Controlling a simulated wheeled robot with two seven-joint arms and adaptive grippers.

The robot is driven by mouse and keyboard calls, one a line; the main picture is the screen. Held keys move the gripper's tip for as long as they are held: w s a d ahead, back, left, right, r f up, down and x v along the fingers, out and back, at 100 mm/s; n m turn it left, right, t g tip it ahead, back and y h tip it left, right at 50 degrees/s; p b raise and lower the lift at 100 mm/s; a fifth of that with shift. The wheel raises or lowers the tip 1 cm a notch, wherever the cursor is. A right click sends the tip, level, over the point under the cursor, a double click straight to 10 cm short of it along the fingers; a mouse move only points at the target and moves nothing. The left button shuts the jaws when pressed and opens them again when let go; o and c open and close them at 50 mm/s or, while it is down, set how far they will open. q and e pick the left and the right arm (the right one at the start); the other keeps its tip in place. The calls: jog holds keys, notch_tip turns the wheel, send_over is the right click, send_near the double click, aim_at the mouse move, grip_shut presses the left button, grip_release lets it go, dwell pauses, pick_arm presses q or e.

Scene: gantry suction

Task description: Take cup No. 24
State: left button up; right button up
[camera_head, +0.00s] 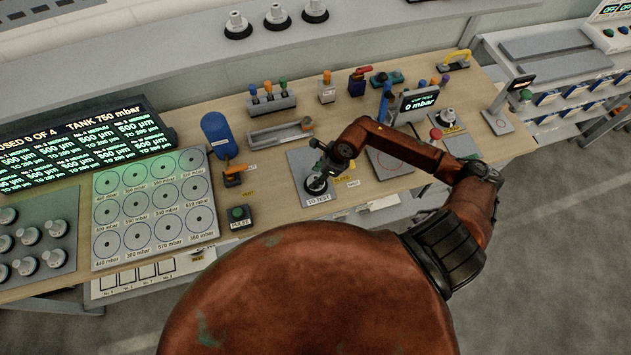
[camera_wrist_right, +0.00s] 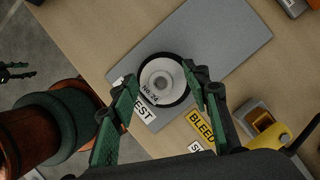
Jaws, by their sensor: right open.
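Cup No. 24 (camera_wrist_right: 152,96) is a pale round suction cup with a black rim and a "No.24" label. It stands on a grey plate (camera_wrist_right: 228,38) marked "TO TEST"; in the head view the cup (camera_head: 316,186) shows under my right gripper (camera_head: 318,170). In the wrist view my right gripper (camera_wrist_right: 162,78) is open, with one green finger on each side of the cup. I cannot tell whether the fingers touch it. Dark prongs at the left edge of the wrist view look like my left gripper (camera_wrist_right: 15,72); their opening is unclear.
A "BLEED" label (camera_wrist_right: 202,127) and a yellow-handled part (camera_wrist_right: 270,135) lie close by. A blue cylinder (camera_head: 218,135), a green-button box (camera_head: 238,215) and a grey tray (camera_head: 282,133) stand left of and behind the plate. A chart of circles (camera_head: 155,205) lies further left.

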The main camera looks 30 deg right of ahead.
jog(key=shift+x, duration=0.95)
jog(key=shift+r, duration=0.1)
grip_shut()
